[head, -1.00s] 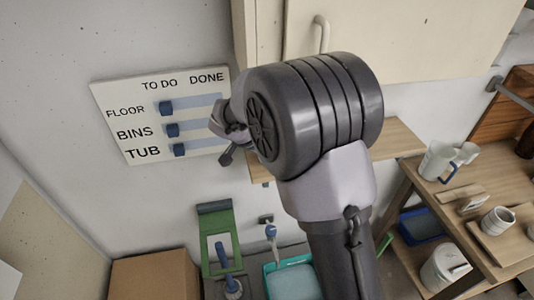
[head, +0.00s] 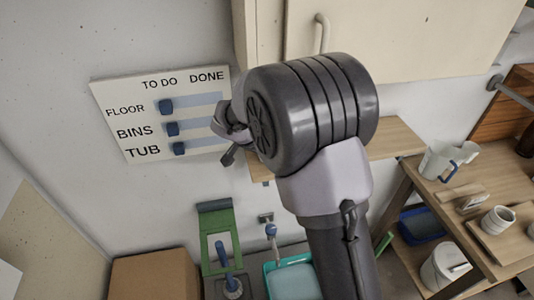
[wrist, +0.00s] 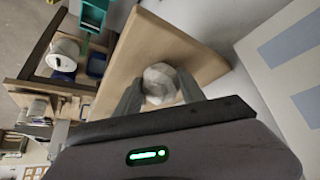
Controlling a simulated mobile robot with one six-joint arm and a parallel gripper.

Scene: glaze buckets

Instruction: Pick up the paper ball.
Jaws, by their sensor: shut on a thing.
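The paper ball (wrist: 160,84) is a pale, faceted, crumpled lump in the wrist view. It sits between the two fingers of my gripper (wrist: 160,92), which is shut on it. The wooden shelf (wrist: 150,40) shows behind the ball; I cannot tell whether the ball touches it. In the head view my arm hides the ball and most of the gripper; the wooden shelf (head: 398,138) runs behind the arm.
A wall board (head: 140,95) with blue sliders hangs left of the arm. A cabinet (head: 420,40) is above the shelf. A wooden table (head: 440,205) with mugs stands at right.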

